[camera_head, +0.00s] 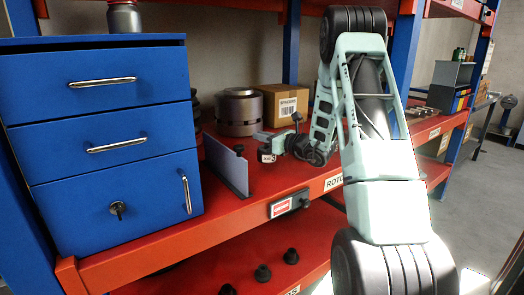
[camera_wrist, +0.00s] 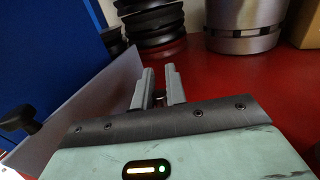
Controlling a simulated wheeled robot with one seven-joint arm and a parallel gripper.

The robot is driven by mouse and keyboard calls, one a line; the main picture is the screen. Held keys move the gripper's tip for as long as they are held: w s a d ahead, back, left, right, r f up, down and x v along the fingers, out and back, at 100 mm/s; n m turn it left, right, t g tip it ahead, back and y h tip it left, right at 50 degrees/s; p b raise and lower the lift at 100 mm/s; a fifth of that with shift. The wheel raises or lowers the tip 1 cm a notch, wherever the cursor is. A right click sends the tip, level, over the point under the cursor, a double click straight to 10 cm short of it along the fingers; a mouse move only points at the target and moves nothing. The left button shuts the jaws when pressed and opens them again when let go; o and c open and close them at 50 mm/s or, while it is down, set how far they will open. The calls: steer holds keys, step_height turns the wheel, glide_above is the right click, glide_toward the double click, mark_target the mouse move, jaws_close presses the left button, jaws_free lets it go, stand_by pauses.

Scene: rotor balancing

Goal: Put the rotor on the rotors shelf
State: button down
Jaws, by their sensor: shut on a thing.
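My gripper (camera_wrist: 158,76) is low over the red shelf (camera_wrist: 210,78), with its two grey fingers close together. A small dark part (camera_wrist: 159,98) shows between the fingers; most of it is hidden, and I cannot tell if it is the rotor. In the head view my gripper (camera_head: 267,143) is just right of the grey divider (camera_head: 226,165), and its fingertips are not clear. A label starting "ROTO" (camera_head: 334,182) is on the red shelf's front edge (camera_head: 240,212).
A slotted metal cylinder (camera_head: 239,112) and a cardboard box (camera_head: 284,104) stand at the back. A stack of dark discs (camera_wrist: 150,20) stands ahead of the fingers. A blue drawer cabinet (camera_head: 105,140) is left. The divider has a black knob (camera_wrist: 20,118). Bare shelf lies right of the fingers.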

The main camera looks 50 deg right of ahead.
mark_target(263, 146)
steer(key=shift+f, duration=1.95)
steer(key=c, duration=1.8)
jaws_free()
steer(key=shift+f, duration=0.25)
steer(key=shift+c, duration=0.2)
steer(key=o, duration=0.4)
steer(key=shift+r, duration=0.2)
steer(key=s, duration=0.4)
steer(key=s+b, duration=0.1)
steer(key=s, duration=0.3)
steer(key=s+d, duration=0.1)
steer(key=s, duration=0.3)
steer(key=shift+f, duration=0.1)
